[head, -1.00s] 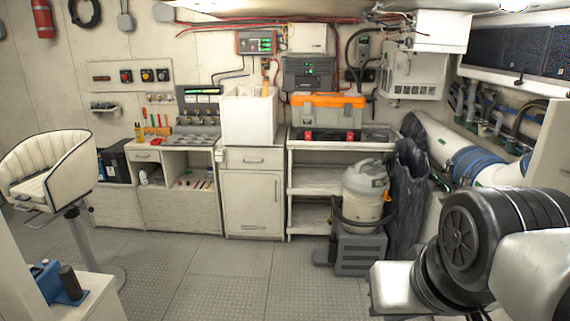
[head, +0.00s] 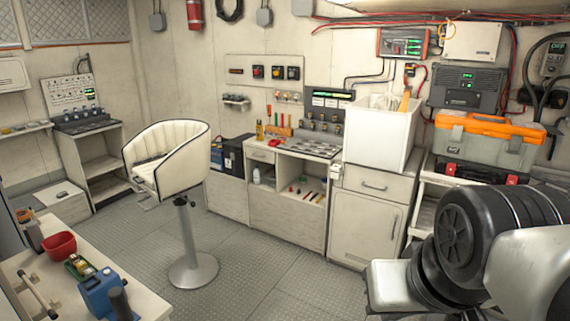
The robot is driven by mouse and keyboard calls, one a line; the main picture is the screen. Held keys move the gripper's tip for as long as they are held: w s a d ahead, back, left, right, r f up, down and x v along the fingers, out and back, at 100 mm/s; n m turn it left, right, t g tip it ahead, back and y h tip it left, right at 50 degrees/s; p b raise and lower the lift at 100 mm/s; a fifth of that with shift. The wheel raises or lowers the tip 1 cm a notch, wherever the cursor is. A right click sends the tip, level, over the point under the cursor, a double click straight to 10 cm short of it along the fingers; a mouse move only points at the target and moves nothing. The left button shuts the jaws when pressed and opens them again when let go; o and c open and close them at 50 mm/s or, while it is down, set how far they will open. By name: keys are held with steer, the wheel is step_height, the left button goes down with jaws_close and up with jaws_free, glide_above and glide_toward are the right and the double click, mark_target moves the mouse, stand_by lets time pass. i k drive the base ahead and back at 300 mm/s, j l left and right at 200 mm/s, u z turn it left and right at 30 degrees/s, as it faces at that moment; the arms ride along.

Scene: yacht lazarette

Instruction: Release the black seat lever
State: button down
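A white padded bucket seat (head: 170,158) with dark piping stands on a grey pedestal (head: 191,245) with a round base, left of centre in the head view. A small dark part (head: 185,201) shows at the top of the pedestal, just under the seat. It may be the black seat lever, but it is too small to tell. Parts of my arm fill the lower right, well apart from the seat. My gripper's fingers are not in view.
A white bench (head: 147,300) at lower left holds a red bowl (head: 60,245) and a blue tool (head: 105,294). A cabinet (head: 368,213) and an orange-lidded toolbox (head: 487,140) stand at right. Open grey floor (head: 255,270) lies right of the pedestal.

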mark_target(194, 204)
steer(key=i+u, duration=0.5)
steer(key=u, duration=0.2)
steer(key=i+l+u, duration=0.1)
steer(key=i+u, duration=0.25)
steer(key=k+z, duration=0.1)
steer(key=z, duration=0.15)
steer(key=i, duration=3.15)
steer(key=u, duration=0.1)
